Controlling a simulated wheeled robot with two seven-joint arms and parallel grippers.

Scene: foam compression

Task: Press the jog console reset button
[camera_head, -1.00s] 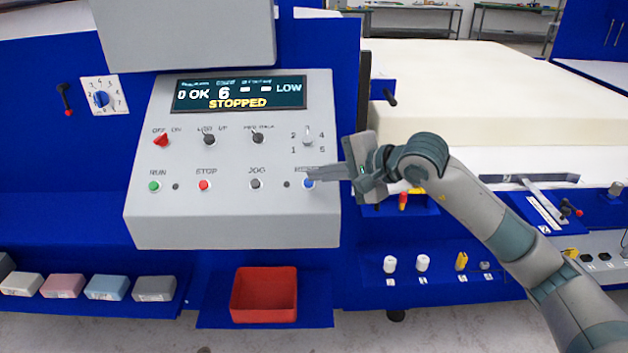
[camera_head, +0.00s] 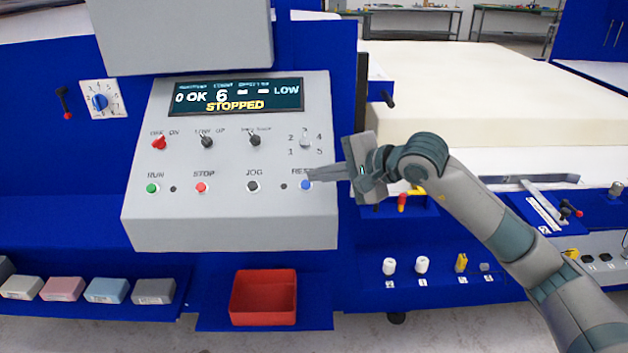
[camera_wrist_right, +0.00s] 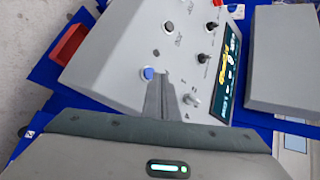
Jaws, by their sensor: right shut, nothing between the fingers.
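The grey jog console (camera_head: 230,225) has a dark display (camera_head: 240,95) reading "STOPPED". Its blue reset button (camera_head: 306,184) is at the right end of the lower row, its label partly covered by my right gripper. My right gripper (camera_head: 312,174) is shut and empty, with its fingertips just above and beside the button. In the right wrist view the blue button (camera_wrist_right: 149,73) shows just left of the shut fingertips (camera_wrist_right: 158,76); I cannot tell whether they touch. My left gripper is not in view.
The lower row also has a green run button (camera_head: 152,188), a red stop button (camera_head: 201,187) and a dark jog button (camera_head: 252,186). Knobs line the row above. A red bin (camera_head: 264,297) and several foam blocks (camera_head: 106,290) sit below. A large foam slab (camera_head: 470,90) lies at right.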

